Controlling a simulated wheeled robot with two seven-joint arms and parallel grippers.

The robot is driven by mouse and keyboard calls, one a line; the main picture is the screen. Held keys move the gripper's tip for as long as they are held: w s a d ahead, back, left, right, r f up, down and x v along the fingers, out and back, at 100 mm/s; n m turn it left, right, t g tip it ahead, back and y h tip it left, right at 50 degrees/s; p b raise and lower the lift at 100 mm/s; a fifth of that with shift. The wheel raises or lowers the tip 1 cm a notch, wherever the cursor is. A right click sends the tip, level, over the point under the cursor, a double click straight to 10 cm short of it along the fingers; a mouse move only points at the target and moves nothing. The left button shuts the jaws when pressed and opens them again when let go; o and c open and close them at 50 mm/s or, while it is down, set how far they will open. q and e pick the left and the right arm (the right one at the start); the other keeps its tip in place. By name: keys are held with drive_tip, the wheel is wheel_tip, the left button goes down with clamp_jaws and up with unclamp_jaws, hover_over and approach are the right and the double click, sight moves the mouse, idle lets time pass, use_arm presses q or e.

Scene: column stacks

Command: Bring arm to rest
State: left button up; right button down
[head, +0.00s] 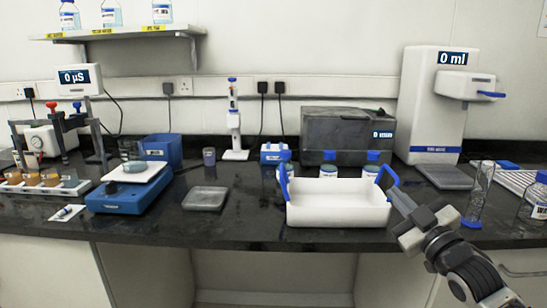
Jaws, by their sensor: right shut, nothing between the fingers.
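My right arm comes in from the lower right. Its gripper (399,198) is shut and empty, with its fingertips by the right end of a white tray (335,215) with blue handles. The right blue handle (388,176) is just behind the fingertips, and I cannot tell whether they touch. The tray stands on the black bench near its front edge. My left gripper is not in view.
A glass cylinder (479,195) with a blue base stands right of my gripper, with a bottle (536,197) beyond it. A white dispenser (433,110) stands behind. Several blue-capped bottles are behind the tray. A grey dish (206,198) lies to the left, with bare bench around it.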

drive_tip(key=s+a+f+m+g, duration=0.1)
drive_tip(key=s+a+f, duration=0.25)
drive_tip(key=f, duration=0.25)
drive_tip(key=s+a+f+m+g+h, duration=0.1)
drive_tip(key=s+a+f+m+g, duration=0.1)
drive_tip(key=s+f, duration=0.35)
drive_tip(key=s+a+f+m+g, duration=0.1)
drive_tip(key=s+a+f, duration=0.15)
drive_tip(key=f, duration=0.55)
drive_tip(key=s+a+f+m+g, duration=0.1)
drive_tip(key=s+f+m+g, duration=0.1)
drive_tip(key=s+f, duration=0.3)
drive_tip(key=s+a+f+m+g+h, duration=0.1)
drive_tip(key=s+f, duration=0.4)
drive_tip(key=s, duration=0.7)
drive_tip(key=shift+s+a+m+g, duration=0.3)
drive_tip(key=shift+a+m+g, duration=0.3)
drive_tip(key=shift+g, duration=0.4)
drive_tip(key=shift+a, duration=0.1)
